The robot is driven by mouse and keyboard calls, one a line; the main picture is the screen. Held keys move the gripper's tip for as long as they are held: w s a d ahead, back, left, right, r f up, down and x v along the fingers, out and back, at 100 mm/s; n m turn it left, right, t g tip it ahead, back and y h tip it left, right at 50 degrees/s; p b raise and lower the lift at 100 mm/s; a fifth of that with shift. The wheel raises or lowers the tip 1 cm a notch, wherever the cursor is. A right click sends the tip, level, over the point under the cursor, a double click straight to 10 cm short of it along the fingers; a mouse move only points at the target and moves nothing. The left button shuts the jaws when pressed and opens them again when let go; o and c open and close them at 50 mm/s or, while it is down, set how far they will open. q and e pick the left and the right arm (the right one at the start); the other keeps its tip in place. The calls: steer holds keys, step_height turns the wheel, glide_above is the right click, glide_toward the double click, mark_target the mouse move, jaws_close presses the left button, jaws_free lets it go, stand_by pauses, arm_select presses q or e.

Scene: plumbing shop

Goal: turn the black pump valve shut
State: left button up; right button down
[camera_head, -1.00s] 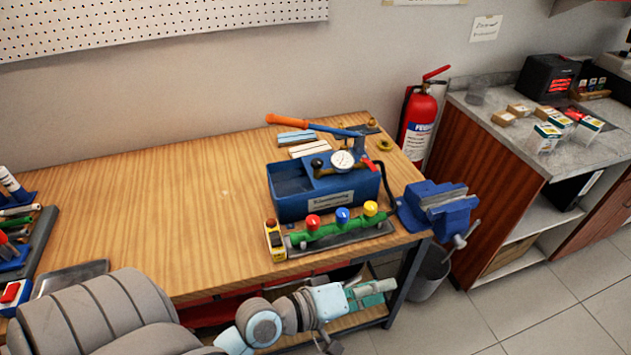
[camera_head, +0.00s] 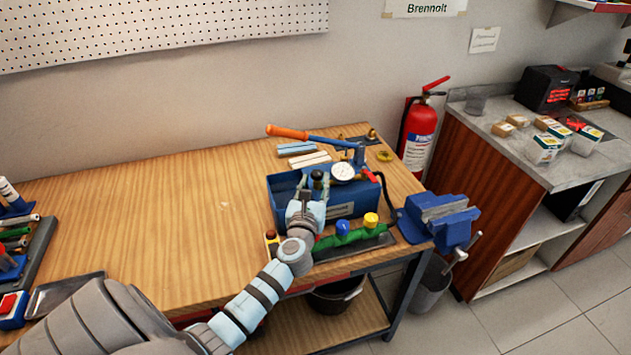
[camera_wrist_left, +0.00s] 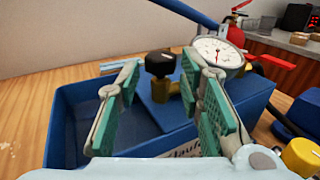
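The blue test pump (camera_head: 341,211) stands on the wooden workbench, with a white pressure gauge (camera_head: 343,172) and an orange-tipped lever (camera_head: 288,132). Its black valve knob (camera_wrist_left: 160,63) sits on a brass fitting in the left wrist view; in the head view the black knob (camera_head: 317,175) shows just at my fingertips. My left gripper (camera_wrist_left: 160,90) is open. Its green-padded fingers stand on either side of the knob and fitting, with gaps visible on both sides. In the head view my left gripper (camera_head: 313,184) reaches over the pump's front edge. My right gripper is not in view.
A green manifold with blue (camera_head: 343,228) and yellow (camera_head: 371,219) knobs lies in front of the pump, partly behind my left arm. A blue vise (camera_head: 440,215) is at the bench's right corner.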

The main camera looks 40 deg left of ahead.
arm_select(q)
steer(key=shift+w+a, duration=0.35)
steer(key=shift+w, duration=0.3)
jaws_close()
steer(key=shift+s+a+r+m+t+h+p, duration=0.1)
steer(key=shift+m+t+h+p, duration=0.1)
steer(key=shift+m+h, duration=0.15)
steer(key=shift+s+a+r+m+t+h+p, duration=0.15)
steer(key=shift+m+t+h, duration=0.1)
steer(key=shift+h, duration=0.2)
steer(key=m+h, duration=0.1)
steer(key=m+t+h+b, duration=0.1)
steer(key=h, duration=0.1)
steer(key=shift+w+a+f, duration=0.1)
steer(key=shift+w+f, duration=0.05)
steer(key=shift+f, duration=0.15)
steer(key=shift+m+h, duration=0.3)
steer(key=shift+h, duration=0.2)
jaws_free()
steer(key=shift+r, duration=0.1)
